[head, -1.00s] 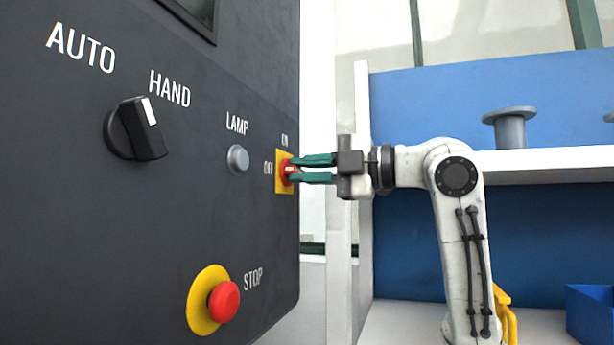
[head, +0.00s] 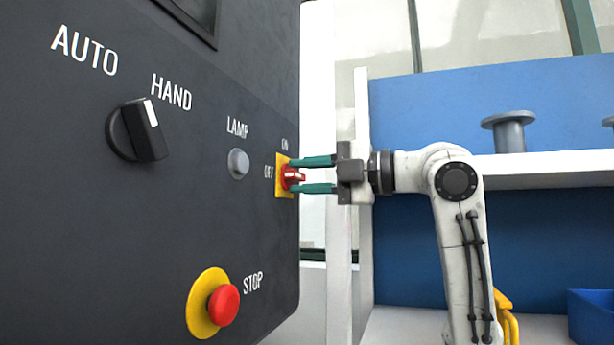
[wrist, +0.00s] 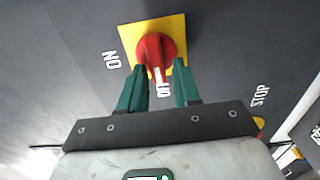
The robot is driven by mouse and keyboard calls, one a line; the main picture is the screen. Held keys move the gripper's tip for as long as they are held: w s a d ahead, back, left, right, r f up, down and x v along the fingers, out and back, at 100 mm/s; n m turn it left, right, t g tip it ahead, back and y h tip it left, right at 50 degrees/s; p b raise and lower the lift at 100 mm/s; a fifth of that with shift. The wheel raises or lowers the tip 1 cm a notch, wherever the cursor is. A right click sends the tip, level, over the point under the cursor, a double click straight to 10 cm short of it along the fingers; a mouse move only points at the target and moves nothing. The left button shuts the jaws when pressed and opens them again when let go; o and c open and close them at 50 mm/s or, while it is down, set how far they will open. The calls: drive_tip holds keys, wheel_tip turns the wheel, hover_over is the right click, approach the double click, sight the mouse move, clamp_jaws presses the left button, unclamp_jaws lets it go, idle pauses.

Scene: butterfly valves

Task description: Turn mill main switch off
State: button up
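The mill main switch is a red rotary knob (head: 291,176) on a yellow square plate (head: 279,175) at the right edge of the dark panel. It also shows in the wrist view as a red knob (wrist: 155,48) on its yellow plate (wrist: 127,38). The knob's white mark points at the label between my fingers, which is partly hidden and seems to read OFF. ON stands to the side in that view. My gripper (head: 297,175) is open, with one green finger above the knob and one below. In the wrist view the fingers (wrist: 160,78) stand apart with a gap between them.
The dark panel (head: 70,220) also carries a black AUTO/HAND selector (head: 138,130), a grey LAMP button (head: 238,163) and a red STOP button (head: 223,305) on a yellow ring. A white shelf (head: 550,166) with grey spools (head: 509,130) stands behind my arm.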

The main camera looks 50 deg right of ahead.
drive_tip(key=shift+o, duration=0.7)
drive_tip(key=b+v, duration=0.1)
drive_tip(key=v, duration=0.9)
drive_tip(key=shift+s+d+b, duration=0.2)
drive_tip(key=shift+s+b, duration=0.1)
drive_tip(key=shift+s, duration=0.05)
